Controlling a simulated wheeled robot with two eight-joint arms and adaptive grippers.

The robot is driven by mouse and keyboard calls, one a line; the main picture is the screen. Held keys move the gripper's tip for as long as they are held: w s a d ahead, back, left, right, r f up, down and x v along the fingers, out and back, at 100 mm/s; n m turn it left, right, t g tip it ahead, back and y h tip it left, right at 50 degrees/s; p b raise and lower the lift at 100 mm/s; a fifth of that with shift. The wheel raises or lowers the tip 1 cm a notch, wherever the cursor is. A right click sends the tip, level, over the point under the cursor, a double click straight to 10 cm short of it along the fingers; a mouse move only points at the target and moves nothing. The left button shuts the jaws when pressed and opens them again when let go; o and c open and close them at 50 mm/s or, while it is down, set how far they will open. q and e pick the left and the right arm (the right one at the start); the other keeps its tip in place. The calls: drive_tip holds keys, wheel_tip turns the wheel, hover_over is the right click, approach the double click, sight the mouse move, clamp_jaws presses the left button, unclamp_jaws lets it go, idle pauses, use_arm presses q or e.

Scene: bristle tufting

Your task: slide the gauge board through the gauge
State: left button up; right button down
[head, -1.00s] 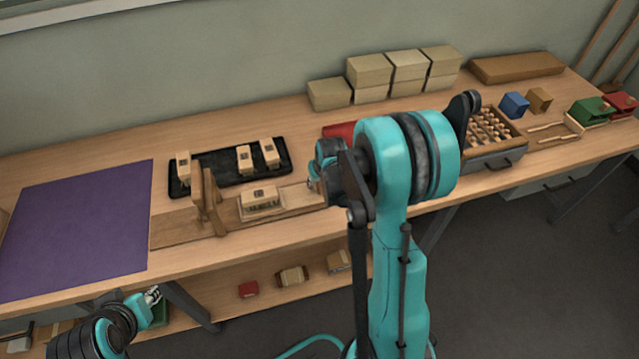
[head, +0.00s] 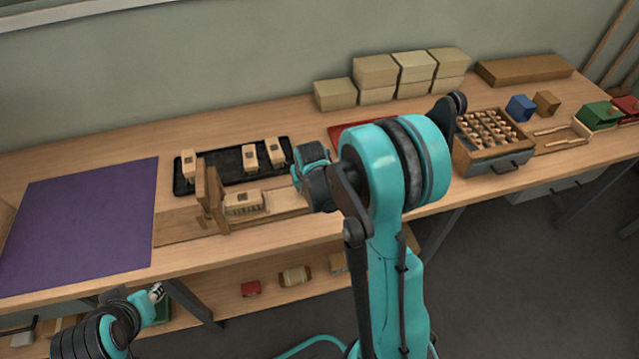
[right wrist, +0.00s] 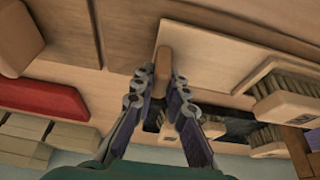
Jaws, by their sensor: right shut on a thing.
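The gauge (head: 211,197) is a wooden upright frame on a long wooden base at the bench's front. The pale gauge board (head: 287,200) lies on that base to the right of the gauge and carries a brush block (head: 243,203), whose left end is close to the gauge opening. In the right wrist view the board (right wrist: 212,58) has a rounded wooden handle (right wrist: 163,65). My right gripper (right wrist: 160,92) is shut on that handle; the arm hides it in the head view. My left gripper (head: 157,292) hangs in front of the bench, too small to read.
A black tray (head: 222,170) with several brushes stands behind the gauge. A purple mat (head: 80,225) lies left. A red item (head: 350,134), stacked boxes (head: 375,75) and a drawer box of pegs (head: 490,155) are to the right.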

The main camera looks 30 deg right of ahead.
sight(251, 197)
drive_tip(key=w+a, duration=0.1)
drive_tip(key=a, duration=0.4)
drive_tip(key=w+a, duration=0.1)
drive_tip(key=a, duration=0.4)
drive_tip(key=w+a, duration=0.1)
drive_tip(key=a, duration=0.5)
drive_tip(key=shift+w, duration=0.4)
drive_tip(key=c, duration=1.5)
unclamp_jaws()
drive_tip(key=shift+c, duration=0.2)
drive_tip(key=v, duration=1.2)
drive_tip(key=shift+s, duration=0.1)
